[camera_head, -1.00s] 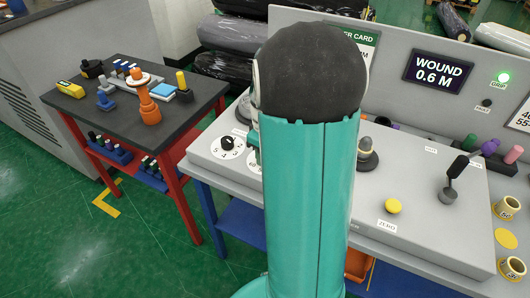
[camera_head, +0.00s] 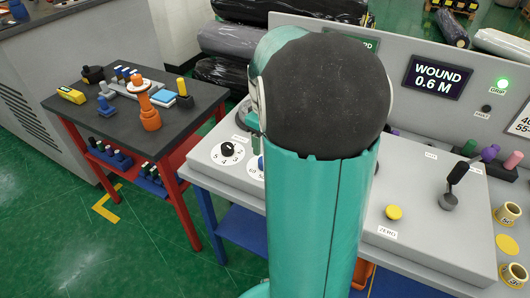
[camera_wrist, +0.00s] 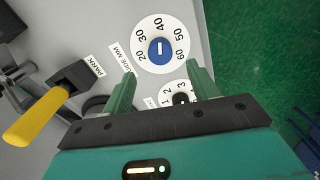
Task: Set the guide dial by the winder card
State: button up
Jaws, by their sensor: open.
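The guide dial (camera_wrist: 145,63) is a white disc marked 20 to 60, with a blue knob (camera_wrist: 160,49) in its middle. The knob's white mark lines up roughly with 40. In the head view my arm mostly hides this dial, and only a sliver of blue knob (camera_head: 261,162) shows. My gripper (camera_wrist: 162,84) is open and empty, its fingertips just short of the dial, one to each lower side of it in the wrist view.
A smaller dial with a black knob (camera_wrist: 180,99) sits between my fingers' bases; it also shows in the head view (camera_head: 227,149). A yellow-handled lever (camera_wrist: 38,115) lies left in the wrist view. The display (camera_head: 437,77) reads WOUND 0.6 M. A black tool table (camera_head: 70,122) stands left.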

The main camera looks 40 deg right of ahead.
notch_tip(320, 180, up, 6)
jog(key=shift+f, duration=0.1)
dwell(0.5)
jog(key=s+a+r+m+t, duration=0.1)
jog(key=s+a, duration=0.4)
jog(key=a, duration=0.8)
jog(key=s+a+r+m+t, duration=0.1)
jog(key=s+a+t, duration=0.3)
jog(key=a, duration=1)
jog(key=shift+s+r+t, duration=0.3)
jog(key=shift+s+r, duration=0.35)
jog(key=shift+s, duration=0.2)
jog(key=c, duration=0.5)
jog(key=shift+d, duration=0.15)
